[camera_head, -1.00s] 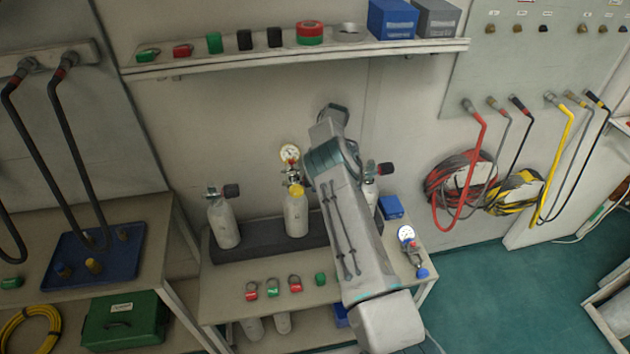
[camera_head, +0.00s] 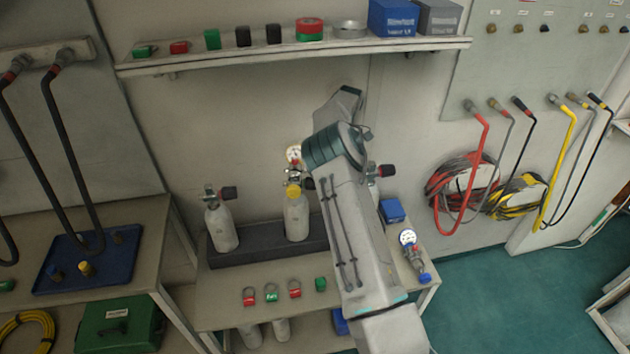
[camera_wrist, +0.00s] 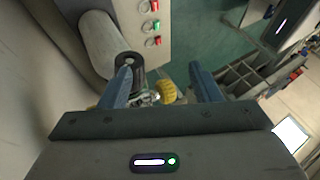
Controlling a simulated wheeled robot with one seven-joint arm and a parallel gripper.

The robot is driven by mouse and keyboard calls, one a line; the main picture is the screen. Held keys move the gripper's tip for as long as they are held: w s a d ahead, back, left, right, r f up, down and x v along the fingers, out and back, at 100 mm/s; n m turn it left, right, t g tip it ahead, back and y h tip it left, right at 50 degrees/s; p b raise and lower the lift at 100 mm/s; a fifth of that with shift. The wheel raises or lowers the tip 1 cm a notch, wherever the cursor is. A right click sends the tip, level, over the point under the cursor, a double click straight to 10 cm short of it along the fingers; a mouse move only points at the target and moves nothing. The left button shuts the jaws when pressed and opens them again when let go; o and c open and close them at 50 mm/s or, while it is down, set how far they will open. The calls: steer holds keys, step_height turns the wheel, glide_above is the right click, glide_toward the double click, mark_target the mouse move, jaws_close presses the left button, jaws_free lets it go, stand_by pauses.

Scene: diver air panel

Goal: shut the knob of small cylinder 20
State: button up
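I cannot read which is number 20. My gripper (camera_wrist: 166,82) is open in the wrist view, its blue fingers apart. A yellow part (camera_wrist: 166,91) shows between the fingers. The head view hides my gripper.
A shelf (camera_head: 200,62) with small items hangs above the bench. Red and green tags (camera_head: 271,296) lie at the bench's front. A loose gauge fitting (camera_head: 410,240) lies at its right end. Coiled hoses (camera_head: 465,190) hang on the right wall. Green floor is clear at right.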

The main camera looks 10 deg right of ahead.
steer(key=s+d+r+b, duration=0.1)
steer(key=s+d+r, duration=0.3)
steer(key=d, duration=0.2)
steer(key=shift+d+r+b, duration=0.3)
steer(key=shift+d, duration=0.05)
